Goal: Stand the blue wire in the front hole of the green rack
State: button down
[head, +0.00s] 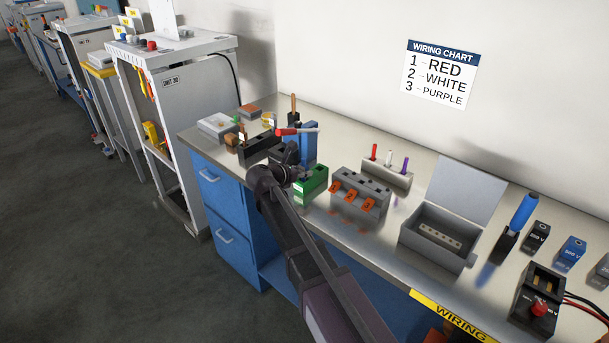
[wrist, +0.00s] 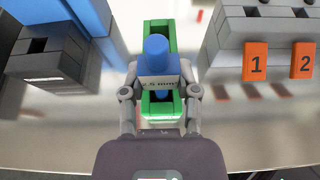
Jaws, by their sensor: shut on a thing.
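My gripper (wrist: 160,98) is shut on the blue wire (wrist: 156,52), a thick blue piece with a pale band of size print. In the wrist view the wire stands over the front part of the green rack (wrist: 158,24), with its lower end at or just above the front hole. I cannot tell whether the end is inside. In the head view my gripper (head: 292,168) is beside the green rack (head: 314,181), and the wire cannot be made out there.
A grey rack (head: 362,185) with orange number tags stands to the right, close to the green rack. A tall blue block (head: 309,146) and dark grey racks (head: 258,150) stand behind and left. An open grey box (head: 435,232) is further right.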

jog(key=shift+f, duration=0.2)
jog(key=shift+c, duration=1.8)
grip_release()
jog(key=shift+r, duration=0.2)
jog(key=shift+s+a+r, duration=0.1)
jog(key=shift+r, duration=0.05)
jog(key=p+v, duration=0.4)
jog(key=v, duration=0.7)
jog(key=shift+s+a+p, duration=0.2)
jog(key=shift+s+p, duration=0.05)
jog(key=shift+p, duration=0.05)
jog(key=shift+r, duration=0.15)
